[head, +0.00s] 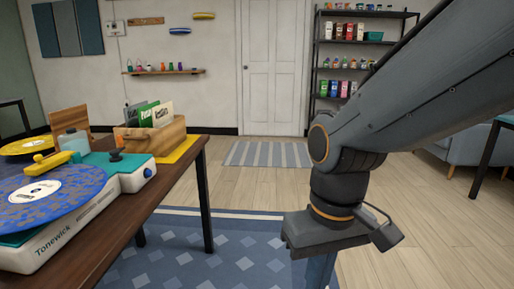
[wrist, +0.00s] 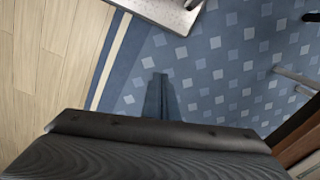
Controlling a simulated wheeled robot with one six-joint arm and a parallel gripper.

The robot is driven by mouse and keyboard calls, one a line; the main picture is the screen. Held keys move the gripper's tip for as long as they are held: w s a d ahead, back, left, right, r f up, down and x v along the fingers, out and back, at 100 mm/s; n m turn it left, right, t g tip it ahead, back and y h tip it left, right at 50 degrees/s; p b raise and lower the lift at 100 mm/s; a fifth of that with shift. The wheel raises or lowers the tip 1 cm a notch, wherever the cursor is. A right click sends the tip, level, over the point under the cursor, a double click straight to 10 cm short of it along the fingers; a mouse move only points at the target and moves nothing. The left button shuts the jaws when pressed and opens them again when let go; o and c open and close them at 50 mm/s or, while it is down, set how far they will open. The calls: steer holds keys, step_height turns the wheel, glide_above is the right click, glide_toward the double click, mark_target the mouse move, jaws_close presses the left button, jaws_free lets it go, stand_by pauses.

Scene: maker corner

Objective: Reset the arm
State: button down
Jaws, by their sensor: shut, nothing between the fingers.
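My arm reaches in from the right side of the head view and bends down. My gripper (head: 321,272) hangs at its end, pointing down over the floor to the right of the wooden table (head: 178,165). Its fingertips are cut off by the bottom edge of the head view. In the wrist view the fingers (wrist: 160,90) lie together over the blue rug (wrist: 215,75), shut and empty. Nothing touches the gripper.
The table holds a turntable (head: 75,232) with a blue record and a wooden crate (head: 152,137) of sleeves. A striped mat (head: 268,154) lies before the door (head: 272,70). Shelves (head: 350,60) and a sofa (head: 452,155) stand behind my arm. The middle floor is clear.

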steer(key=d+r+m+p, duration=0.3)
steer(key=d+r+p, duration=0.6)
steer(key=p, duration=1)
step_height(320, 180, up, 2)
steer(key=shift+d+r+h, duration=0.15)
steer(key=shift+d+h, duration=0.1)
steer(key=shift+h, duration=0.05)
